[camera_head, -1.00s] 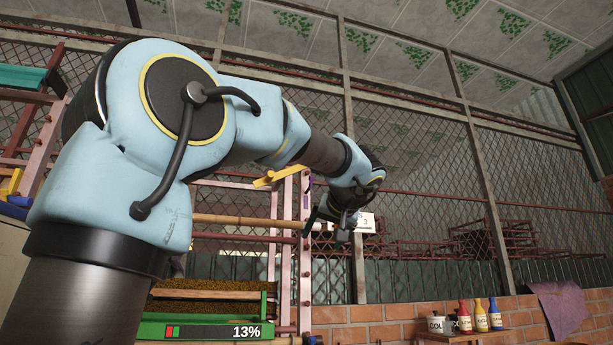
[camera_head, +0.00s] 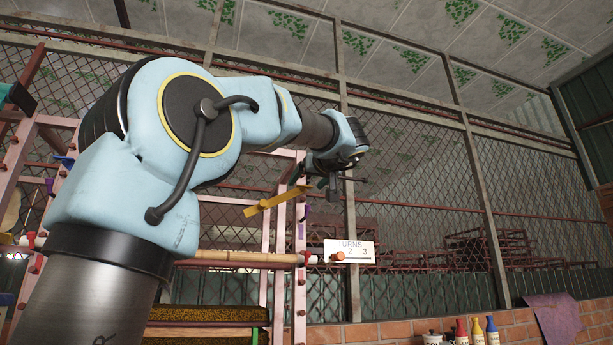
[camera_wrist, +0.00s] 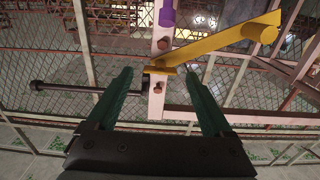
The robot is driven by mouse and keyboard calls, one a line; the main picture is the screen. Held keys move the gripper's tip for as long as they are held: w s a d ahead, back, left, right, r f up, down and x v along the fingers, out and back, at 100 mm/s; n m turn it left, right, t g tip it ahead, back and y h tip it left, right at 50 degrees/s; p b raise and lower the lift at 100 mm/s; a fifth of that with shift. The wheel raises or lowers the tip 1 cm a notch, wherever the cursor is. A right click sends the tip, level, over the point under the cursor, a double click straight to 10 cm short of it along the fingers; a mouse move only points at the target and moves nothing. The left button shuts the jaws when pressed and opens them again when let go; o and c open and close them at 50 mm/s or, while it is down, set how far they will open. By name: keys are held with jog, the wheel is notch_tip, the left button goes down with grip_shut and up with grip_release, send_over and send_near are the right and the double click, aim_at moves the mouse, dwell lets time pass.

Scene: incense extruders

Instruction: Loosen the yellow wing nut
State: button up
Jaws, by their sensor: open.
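A yellow bar-shaped part (camera_head: 275,200) sticks out near the top of a pink post in the head view. In the wrist view the yellow part (camera_wrist: 220,40) runs from the pale post to a round knob at its upper right end. I cannot tell whether it is the wing nut itself. My gripper (camera_head: 332,187) is beyond and right of it in the head view. In the wrist view my gripper (camera_wrist: 158,74) is open, its green fingers apart. The yellow part's lower left end shows between the fingertips; contact cannot be told.
A white card (camera_head: 349,246) reading "TURNS" with 2 and 3 hangs below my gripper, with an orange knob (camera_head: 338,256) before it. A wooden pole (camera_head: 240,258) runs to the post. A dark rod (camera_wrist: 70,87) lies left in the wrist view. Bottles (camera_head: 477,329) stand lower right.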

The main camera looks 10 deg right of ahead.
jog(key=shift+w+a, duration=0.1)
jog(key=shift+w, duration=0.7)
jog(key=shift+c, duration=0.3)
grip_shut()
jog(key=shift+f, duration=0.1)
